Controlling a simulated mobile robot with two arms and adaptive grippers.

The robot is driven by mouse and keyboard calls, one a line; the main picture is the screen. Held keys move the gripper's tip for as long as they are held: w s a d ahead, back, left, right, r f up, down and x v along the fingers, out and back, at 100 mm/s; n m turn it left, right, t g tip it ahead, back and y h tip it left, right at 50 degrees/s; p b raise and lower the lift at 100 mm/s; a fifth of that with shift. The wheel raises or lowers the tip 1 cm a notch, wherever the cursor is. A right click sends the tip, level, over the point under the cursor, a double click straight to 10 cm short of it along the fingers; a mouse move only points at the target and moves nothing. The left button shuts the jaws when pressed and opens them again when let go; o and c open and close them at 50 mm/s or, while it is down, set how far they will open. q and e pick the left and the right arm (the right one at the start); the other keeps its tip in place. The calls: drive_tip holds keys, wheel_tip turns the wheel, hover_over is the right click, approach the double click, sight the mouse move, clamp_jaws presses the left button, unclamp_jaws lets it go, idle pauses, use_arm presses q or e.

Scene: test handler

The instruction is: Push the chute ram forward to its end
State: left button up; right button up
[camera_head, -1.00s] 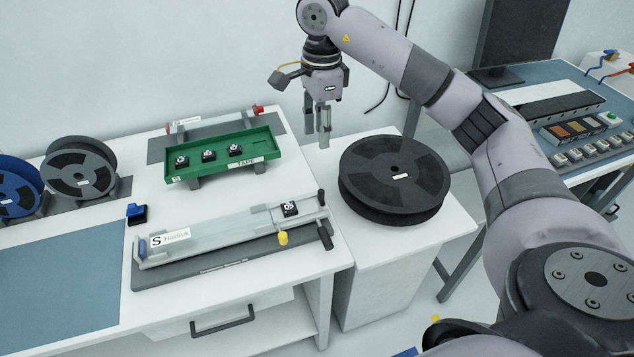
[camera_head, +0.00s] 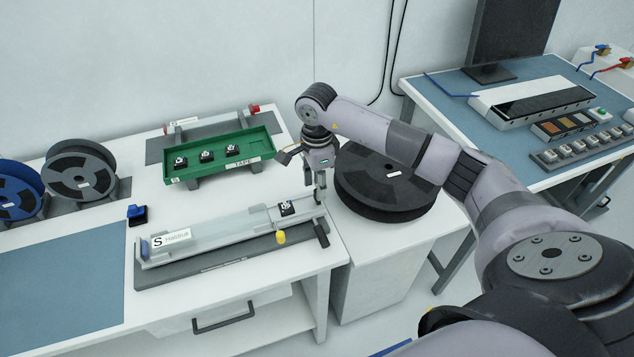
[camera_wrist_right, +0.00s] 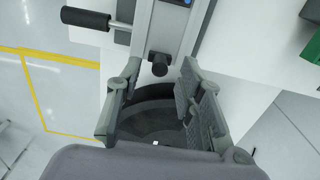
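The chute (camera_head: 215,236) is a long pale rail labelled "S Haldruk" on the left table. A black part with a white top (camera_head: 287,208) sits near its right end. In the right wrist view a dark round knob (camera_wrist_right: 159,65), apparently the end of the chute ram, sticks out from the chute's end. My right gripper (camera_head: 320,196) is at that right end and hides the knob in the head view. In the wrist view the gripper (camera_wrist_right: 155,112) is open and empty, its fingers on either side just short of the knob. My left gripper is not in view.
A black side handle (camera_head: 321,235) and yellow knob (camera_head: 281,237) stand at the chute's front. A green tray (camera_head: 220,161) with black parts lies behind. A large black reel (camera_head: 385,200) lies right of the gripper. The blue mat (camera_head: 60,285) is clear.

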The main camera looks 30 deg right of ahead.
drive_tip(key=shift+f, duration=0.7)
drive_tip(key=shift+c, duration=0.5)
clamp_jaws()
